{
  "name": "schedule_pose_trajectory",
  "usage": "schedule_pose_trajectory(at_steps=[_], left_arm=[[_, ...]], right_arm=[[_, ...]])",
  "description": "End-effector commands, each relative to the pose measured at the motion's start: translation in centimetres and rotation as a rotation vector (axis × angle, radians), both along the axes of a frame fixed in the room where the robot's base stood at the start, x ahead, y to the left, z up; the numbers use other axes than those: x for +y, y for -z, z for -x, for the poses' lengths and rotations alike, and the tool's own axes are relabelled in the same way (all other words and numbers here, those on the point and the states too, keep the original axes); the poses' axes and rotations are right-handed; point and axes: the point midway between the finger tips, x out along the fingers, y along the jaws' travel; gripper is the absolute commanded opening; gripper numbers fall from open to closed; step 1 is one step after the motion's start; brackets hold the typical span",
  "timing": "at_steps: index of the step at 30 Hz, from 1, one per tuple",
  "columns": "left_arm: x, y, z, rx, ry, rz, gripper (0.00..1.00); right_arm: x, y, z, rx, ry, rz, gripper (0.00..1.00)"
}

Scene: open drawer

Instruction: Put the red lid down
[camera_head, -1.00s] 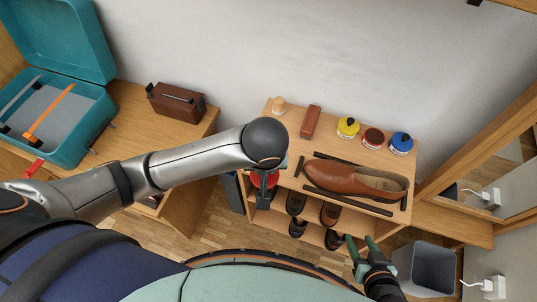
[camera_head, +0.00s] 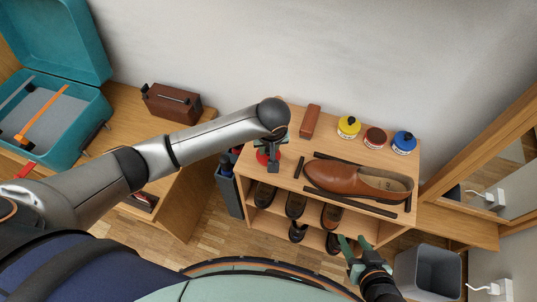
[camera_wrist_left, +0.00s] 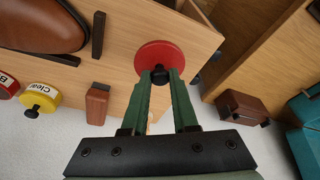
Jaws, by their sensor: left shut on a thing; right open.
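The red lid (camera_head: 262,157) is a round disc at the left end of the shoe rack's top (camera_head: 288,178). In the left wrist view the red lid (camera_wrist_left: 158,56) has a black knob, and my left gripper (camera_wrist_left: 160,76) is shut on that knob. In the head view my left gripper (camera_head: 272,165) hides part of the lid. I cannot tell whether the lid touches the wood. My right gripper (camera_head: 355,246) is open and empty, low in front of the rack. A red jar (camera_head: 375,138) at the back shows a brown top with no knob.
A yellow jar (camera_head: 348,127) and a blue jar (camera_head: 403,143) flank the red jar. A brown shoe (camera_head: 355,181) lies among dark strips. A brown block (camera_head: 310,121) lies behind. Bare wood surrounds the lid. A grey bin (camera_head: 428,270) stands at lower right.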

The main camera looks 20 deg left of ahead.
Motion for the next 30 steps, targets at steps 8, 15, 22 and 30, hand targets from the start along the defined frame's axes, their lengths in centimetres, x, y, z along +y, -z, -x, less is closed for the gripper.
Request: schedule_pose_trajectory(at_steps=[8, 15, 22, 30], left_arm=[[0.2, 2.8, -0.6, 0.002, 0.000, -0.002, 0.00], [0.2, 3.7, -0.6, -0.001, 0.001, 0.000, 0.00], [0.2, 4.0, -0.6, -0.001, 0.000, 0.000, 0.28], [0.2, 4.0, -0.6, -0.001, 0.000, 0.000, 0.57]], right_arm=[[0.0, 0.5, -0.2, -0.006, -0.005, 0.002, 0.50], [0.2, 0.4, -0.5, -0.007, -0.011, 0.002, 0.50], [0.2, 0.3, -0.6, -0.009, -0.011, 0.002, 0.50], [0.2, 0.3, -0.5, -0.010, -0.011, 0.000, 0.50]])
